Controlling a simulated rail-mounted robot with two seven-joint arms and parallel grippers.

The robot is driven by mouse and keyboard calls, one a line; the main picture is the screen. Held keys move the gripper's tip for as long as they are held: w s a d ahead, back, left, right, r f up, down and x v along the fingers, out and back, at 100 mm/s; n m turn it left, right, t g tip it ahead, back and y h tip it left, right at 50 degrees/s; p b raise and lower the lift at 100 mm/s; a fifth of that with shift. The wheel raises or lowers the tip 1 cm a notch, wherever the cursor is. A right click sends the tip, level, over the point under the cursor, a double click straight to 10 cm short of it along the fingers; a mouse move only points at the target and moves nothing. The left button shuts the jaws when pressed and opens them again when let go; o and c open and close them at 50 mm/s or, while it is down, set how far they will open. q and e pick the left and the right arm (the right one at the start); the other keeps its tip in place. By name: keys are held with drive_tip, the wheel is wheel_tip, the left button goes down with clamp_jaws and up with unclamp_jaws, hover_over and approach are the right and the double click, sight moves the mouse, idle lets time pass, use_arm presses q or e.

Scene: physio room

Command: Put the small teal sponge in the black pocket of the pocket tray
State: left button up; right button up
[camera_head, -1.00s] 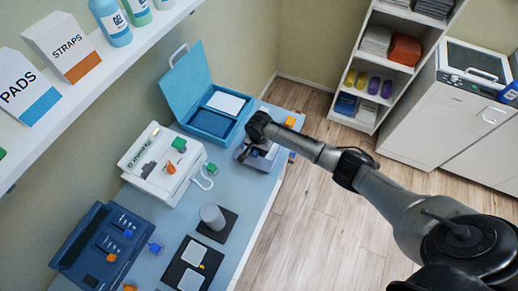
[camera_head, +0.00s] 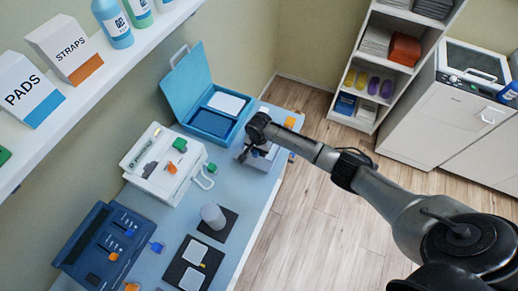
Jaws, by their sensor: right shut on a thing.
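My right gripper (camera_head: 248,152) is at the far end of the blue table, pointing down over a small light-grey tray (camera_head: 262,162). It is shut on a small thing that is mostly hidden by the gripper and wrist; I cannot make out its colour. The tray seems to be the pocket tray, but my gripper covers much of it, and I cannot make out a black pocket. I cannot pick out the small teal sponge clearly anywhere. My left gripper is out of view.
An open blue case (camera_head: 208,124) stands close behind and left of the gripper. A white device (camera_head: 160,165) with a cable, a grey cylinder (camera_head: 213,216) on a dark mat, a black board (camera_head: 193,264) and a dark blue console (camera_head: 104,245) line the table. A shelf (camera_head: 90,85) overhangs the left.

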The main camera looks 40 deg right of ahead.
idle(0.3)
drive_tip(key=shift+f, duration=0.15)
idle(0.5)
drive_tip(key=o, duration=1.4)
